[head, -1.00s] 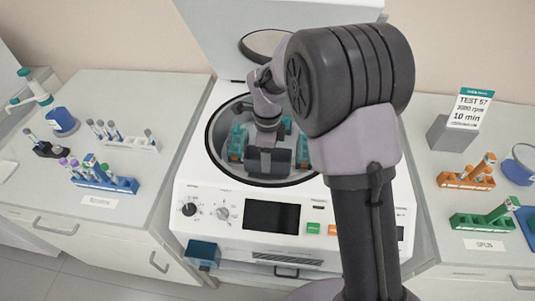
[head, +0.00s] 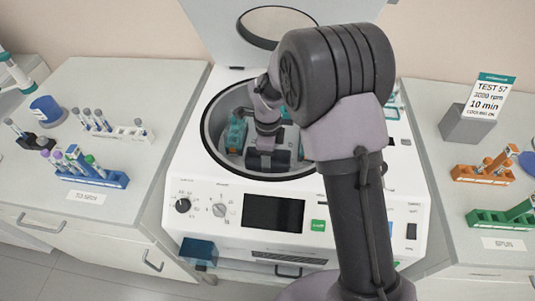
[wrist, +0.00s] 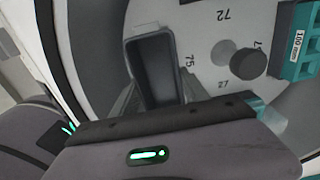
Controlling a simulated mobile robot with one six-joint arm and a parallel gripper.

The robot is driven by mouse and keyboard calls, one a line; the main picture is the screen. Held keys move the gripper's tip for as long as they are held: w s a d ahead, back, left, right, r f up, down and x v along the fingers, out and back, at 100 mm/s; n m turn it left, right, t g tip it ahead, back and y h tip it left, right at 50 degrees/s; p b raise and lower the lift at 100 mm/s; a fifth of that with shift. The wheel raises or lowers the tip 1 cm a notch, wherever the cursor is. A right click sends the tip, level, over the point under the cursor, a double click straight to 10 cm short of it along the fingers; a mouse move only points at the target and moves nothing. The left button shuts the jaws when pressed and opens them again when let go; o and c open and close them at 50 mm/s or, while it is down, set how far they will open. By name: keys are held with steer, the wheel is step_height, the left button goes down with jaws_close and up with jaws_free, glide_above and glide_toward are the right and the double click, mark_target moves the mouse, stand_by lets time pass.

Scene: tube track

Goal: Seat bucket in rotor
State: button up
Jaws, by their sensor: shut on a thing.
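The dark grey, open-topped bucket (wrist: 158,70) shows in the wrist view, empty inside, beside the number 75 on the rotor. My gripper (wrist: 157,98) has one finger on each side of it and is shut on it. In the head view my gripper (head: 267,158) is down inside the centrifuge bowl near its front wall and hides the bucket. The pale rotor (wrist: 205,45) with a dark round knob lies to the right of the bucket. I cannot tell whether the bucket rests fully in its rotor place.
Teal inserts stand in the bowl at the left (head: 236,135) and right; one (wrist: 298,45) is close in the wrist view. The bowl rim (head: 207,140) surrounds my gripper. The raised lid (head: 290,35) is behind. Tube racks stand on both side benches.

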steer(key=shift+f, duration=0.65)
steer(key=shift+f+b, duration=0.2)
steer(key=shift+b, duration=0.35)
steer(key=shift+f, duration=0.15)
steer(key=shift+f+b, duration=0.45)
steer(key=shift+b, duration=0.15)
steer(key=shift+f+b, duration=0.65)
steer(key=shift+f, duration=0.1)
steer(key=shift+f+b, duration=0.35)
steer(key=shift+b, duration=0.05)
